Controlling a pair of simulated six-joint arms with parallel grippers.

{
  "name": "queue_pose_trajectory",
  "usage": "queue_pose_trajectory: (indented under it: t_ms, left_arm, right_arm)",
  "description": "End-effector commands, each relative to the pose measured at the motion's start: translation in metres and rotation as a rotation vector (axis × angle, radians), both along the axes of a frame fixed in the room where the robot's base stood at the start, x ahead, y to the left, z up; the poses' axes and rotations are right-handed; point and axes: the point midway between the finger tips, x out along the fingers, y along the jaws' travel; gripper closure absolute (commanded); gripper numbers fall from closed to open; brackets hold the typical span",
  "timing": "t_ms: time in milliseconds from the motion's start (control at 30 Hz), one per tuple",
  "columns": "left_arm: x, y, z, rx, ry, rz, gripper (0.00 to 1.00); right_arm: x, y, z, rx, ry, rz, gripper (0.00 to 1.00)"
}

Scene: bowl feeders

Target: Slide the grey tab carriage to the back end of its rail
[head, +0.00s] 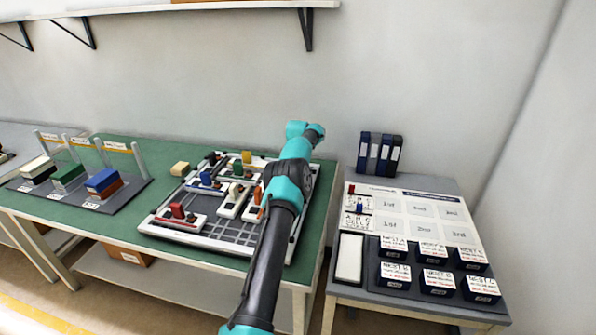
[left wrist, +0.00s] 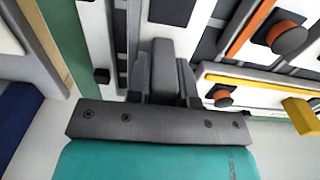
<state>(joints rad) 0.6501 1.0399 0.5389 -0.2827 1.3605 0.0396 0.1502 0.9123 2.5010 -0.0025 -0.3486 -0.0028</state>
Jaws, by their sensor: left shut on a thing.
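In the left wrist view the grey tab (left wrist: 162,66) stands upright between the two dark fingers of my left gripper (left wrist: 163,85), which is shut on it. The tab's carriage and its rail are mostly hidden under the tab and gripper, so I cannot tell where along the rail it stands. In the head view my arm reaches over the right side of the white-framed rail board (head: 160,230). It hides the grey tab and the gripper's fingers there. My right gripper is in neither view.

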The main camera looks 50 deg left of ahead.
Motion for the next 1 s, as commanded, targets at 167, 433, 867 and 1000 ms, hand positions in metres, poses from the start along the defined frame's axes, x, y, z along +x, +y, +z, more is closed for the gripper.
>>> queue_pose_trajectory:
  t_ms: [167, 433, 867, 1000]
  left_arm:
    - [0.002, 0.002, 0.002, 0.010, -0.011, 0.001, 1.00]
    - [0.001, 0.002, 0.002, 0.009, -0.010, 0.001, 0.64]
    - [0.000, 0.002, 0.003, 0.005, -0.006, 0.002, 0.53]
    - [-0.006, 0.006, 0.014, 0.006, -0.006, 0.009, 0.53]
  right_arm:
    - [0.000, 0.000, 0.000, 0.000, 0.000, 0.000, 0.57]
    - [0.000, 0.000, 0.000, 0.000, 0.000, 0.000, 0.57]
    - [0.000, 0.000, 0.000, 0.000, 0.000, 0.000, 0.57]
    - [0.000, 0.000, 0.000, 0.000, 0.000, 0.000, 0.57]
